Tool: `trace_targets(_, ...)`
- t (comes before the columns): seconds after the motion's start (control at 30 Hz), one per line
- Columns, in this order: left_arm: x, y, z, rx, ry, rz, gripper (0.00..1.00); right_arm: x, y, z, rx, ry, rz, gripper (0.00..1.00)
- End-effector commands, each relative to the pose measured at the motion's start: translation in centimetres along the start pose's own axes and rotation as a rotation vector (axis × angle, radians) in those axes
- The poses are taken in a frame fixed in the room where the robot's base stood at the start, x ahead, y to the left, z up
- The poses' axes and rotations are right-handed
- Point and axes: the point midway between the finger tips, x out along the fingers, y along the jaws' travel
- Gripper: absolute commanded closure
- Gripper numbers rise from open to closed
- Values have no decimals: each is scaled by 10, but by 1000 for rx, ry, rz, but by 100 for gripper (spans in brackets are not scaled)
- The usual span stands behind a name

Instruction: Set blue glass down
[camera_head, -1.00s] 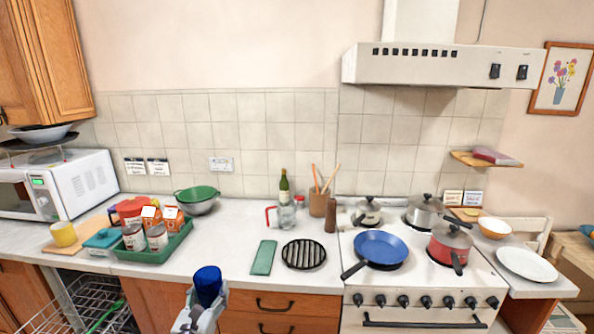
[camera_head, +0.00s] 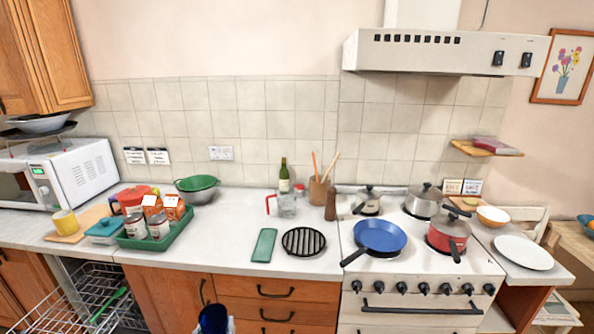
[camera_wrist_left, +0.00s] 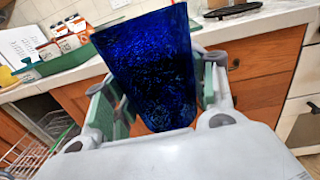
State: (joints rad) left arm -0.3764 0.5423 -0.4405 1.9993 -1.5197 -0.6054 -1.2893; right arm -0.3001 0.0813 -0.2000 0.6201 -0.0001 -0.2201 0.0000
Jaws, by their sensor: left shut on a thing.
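The blue glass (camera_head: 214,319) is at the bottom edge of the head view, in front of the drawers and below the countertop edge; its lower part is cut off. In the left wrist view the blue glass (camera_wrist_left: 152,70) fills the middle, close to upright. My left gripper (camera_wrist_left: 158,105) is shut on it, with a finger on each side. In the head view only a sliver of that gripper shows beside the glass. My right gripper is not in view.
The countertop (camera_head: 215,250) has clear room between the green tray (camera_head: 157,232) with cans and boxes and the green cloth-like slab (camera_head: 264,245). A black round trivet (camera_head: 304,241) lies farther right. An open dish rack (camera_head: 95,300) is at lower left.

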Motion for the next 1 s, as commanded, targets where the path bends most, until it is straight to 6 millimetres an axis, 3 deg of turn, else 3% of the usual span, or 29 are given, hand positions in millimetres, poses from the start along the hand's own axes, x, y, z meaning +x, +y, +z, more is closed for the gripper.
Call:
trace_targets(0.77, -2, 0, -1, 0, -1, -1, 78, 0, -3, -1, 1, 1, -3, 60)
trace_targets(1.0, -2, -6, 8, 0, -1, -29, 78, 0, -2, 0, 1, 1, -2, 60)
